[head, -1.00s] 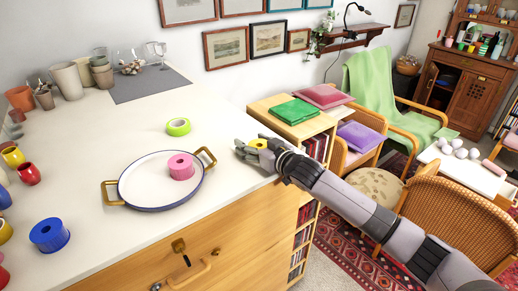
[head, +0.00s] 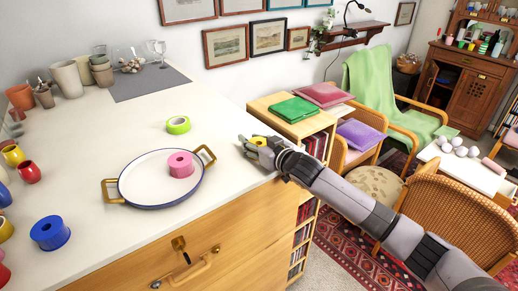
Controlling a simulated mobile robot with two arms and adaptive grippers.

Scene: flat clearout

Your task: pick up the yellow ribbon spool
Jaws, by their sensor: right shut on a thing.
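The yellow ribbon spool (head: 259,141) is small and partly hidden by the fingers of my right gripper (head: 252,146). My right gripper is shut on it, near the right edge of the white counter. I cannot tell whether the spool is clear of the counter top. My left gripper is not in view.
A white tray (head: 140,184) with brass handles holds a pink spool (head: 181,164). A lime green roll (head: 178,125) lies behind it, and a blue spool (head: 50,233) stands at front left. Cups and pots line the left side. The counter (head: 120,130) is bare around the gripper.

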